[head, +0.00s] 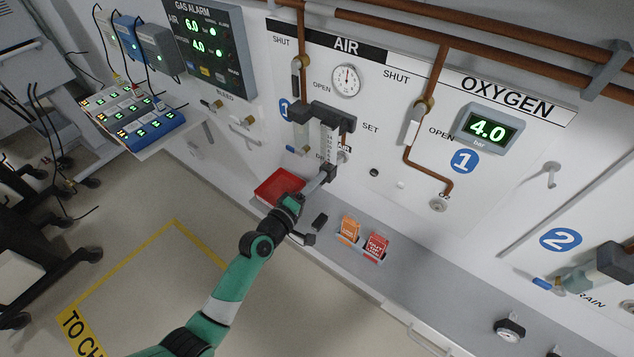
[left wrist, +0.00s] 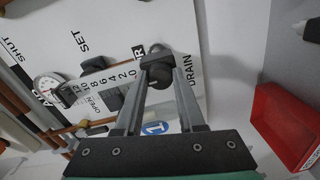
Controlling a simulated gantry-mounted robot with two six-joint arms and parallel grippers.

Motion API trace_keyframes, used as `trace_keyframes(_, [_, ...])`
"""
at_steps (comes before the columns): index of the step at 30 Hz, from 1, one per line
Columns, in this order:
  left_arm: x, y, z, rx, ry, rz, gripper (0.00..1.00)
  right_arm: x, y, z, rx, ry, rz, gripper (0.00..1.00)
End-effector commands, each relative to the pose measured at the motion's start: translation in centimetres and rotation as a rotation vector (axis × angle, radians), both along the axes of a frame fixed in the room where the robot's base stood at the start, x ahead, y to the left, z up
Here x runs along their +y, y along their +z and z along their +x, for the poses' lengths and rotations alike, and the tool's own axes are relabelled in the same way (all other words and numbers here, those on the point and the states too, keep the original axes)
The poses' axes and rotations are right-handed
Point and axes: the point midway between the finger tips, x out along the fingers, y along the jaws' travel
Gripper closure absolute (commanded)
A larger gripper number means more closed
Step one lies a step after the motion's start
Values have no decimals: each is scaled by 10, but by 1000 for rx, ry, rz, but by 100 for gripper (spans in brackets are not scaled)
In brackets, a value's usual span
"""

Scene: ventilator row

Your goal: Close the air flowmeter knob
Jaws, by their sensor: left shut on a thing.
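The air flowmeter (head: 328,137) hangs on the wall panel under the AIR heading, with a clear scale tube below a dark block. Its dark knob (left wrist: 158,72) is at the tube's lower end, next to the zero of the scale in the left wrist view. My left gripper (head: 326,176) reaches up to the flowmeter's bottom from the left. In the left wrist view my left gripper (left wrist: 160,78) has its two fingers on either side of the knob, shut on it. In the head view the fingers partly hide the knob. My right gripper is not in view.
A red tray (head: 279,186) stands on the ledge beside my left wrist. Orange cards (head: 349,229) and red cards (head: 375,247) stand on the ledge to the right. Copper pipes and a round AIR gauge (head: 346,80) are above. The oxygen display (head: 488,129) reads 4.0.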

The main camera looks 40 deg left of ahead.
Motion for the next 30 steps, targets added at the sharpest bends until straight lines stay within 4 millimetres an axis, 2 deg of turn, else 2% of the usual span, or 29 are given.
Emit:
trace_keyframes(11, [0,0,0,-2,0,-8,100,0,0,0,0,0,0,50])
trace_keyframes(12, [0,0,0,-2,0,-8,60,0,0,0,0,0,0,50])
trace_keyframes(17, [0,0,0,-1,0,-7,31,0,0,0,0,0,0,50])
trace_keyframes(26, [0,0,-1,-1,0,-6,31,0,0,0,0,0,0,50])
trace_keyframes(30, [-2,0,-14,0,1,-6,31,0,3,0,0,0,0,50])
